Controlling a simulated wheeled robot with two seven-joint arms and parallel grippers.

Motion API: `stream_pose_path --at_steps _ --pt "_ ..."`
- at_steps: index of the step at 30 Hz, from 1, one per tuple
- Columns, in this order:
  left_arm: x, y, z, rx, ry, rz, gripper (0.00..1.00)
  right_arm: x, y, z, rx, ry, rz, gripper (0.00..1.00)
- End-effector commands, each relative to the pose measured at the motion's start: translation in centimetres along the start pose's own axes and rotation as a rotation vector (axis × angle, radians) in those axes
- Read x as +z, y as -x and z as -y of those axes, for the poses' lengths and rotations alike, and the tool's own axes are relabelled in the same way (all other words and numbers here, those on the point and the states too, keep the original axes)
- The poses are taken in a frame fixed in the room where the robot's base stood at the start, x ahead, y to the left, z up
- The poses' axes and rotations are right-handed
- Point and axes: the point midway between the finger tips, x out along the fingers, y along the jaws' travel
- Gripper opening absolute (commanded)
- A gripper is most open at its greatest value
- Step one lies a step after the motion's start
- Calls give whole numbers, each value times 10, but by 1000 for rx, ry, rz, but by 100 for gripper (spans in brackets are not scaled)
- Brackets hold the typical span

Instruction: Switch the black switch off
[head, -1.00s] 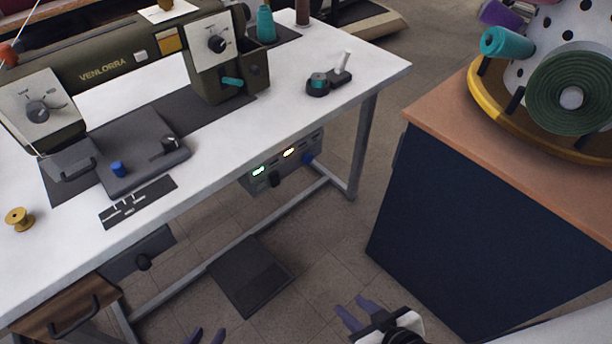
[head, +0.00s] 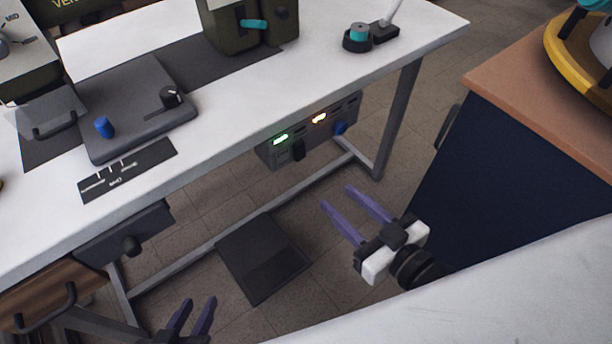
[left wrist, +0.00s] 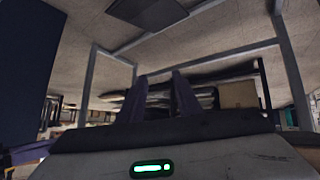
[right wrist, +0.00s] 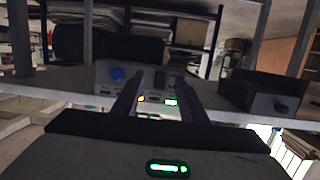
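The switch (right wrist: 161,80) also shows between the fingers in the right wrist view. My right gripper (head: 338,197) is open and empty, apart from the box and in front of it, to its lower right in the head view. My left gripper (head: 198,302) is open and empty, low at the bottom edge of the head view. Whether the switch is tilted on or off is too small to tell.
The white table (head: 225,115) carries a sewing machine (head: 250,25) and stands above the box. A table leg (head: 398,115) is right of the box. A pedal (head: 262,258) lies on the floor below. A navy cabinet (head: 500,190) stands at the right.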

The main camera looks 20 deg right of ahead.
Motion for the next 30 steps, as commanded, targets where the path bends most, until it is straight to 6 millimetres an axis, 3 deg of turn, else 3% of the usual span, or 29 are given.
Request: stream_pose_path --at_steps 1,6,10,24,30 --pt "14 -13 1 4 4 -6 31 3 -4 -1 -14 11 -61 39" --pt "17 -17 0 11 14 -17 31 -24 -4 -1 -42 22 -188 39" --pt "16 -17 0 12 16 -20 31 -33 -12 0 -47 24 -211 39" --pt "19 -22 0 16 28 -32 31 -48 -87 4 -46 23 -208 39" --pt "21 -21 -1 18 33 -32 31 -52 -101 5 -46 24 -205 39"
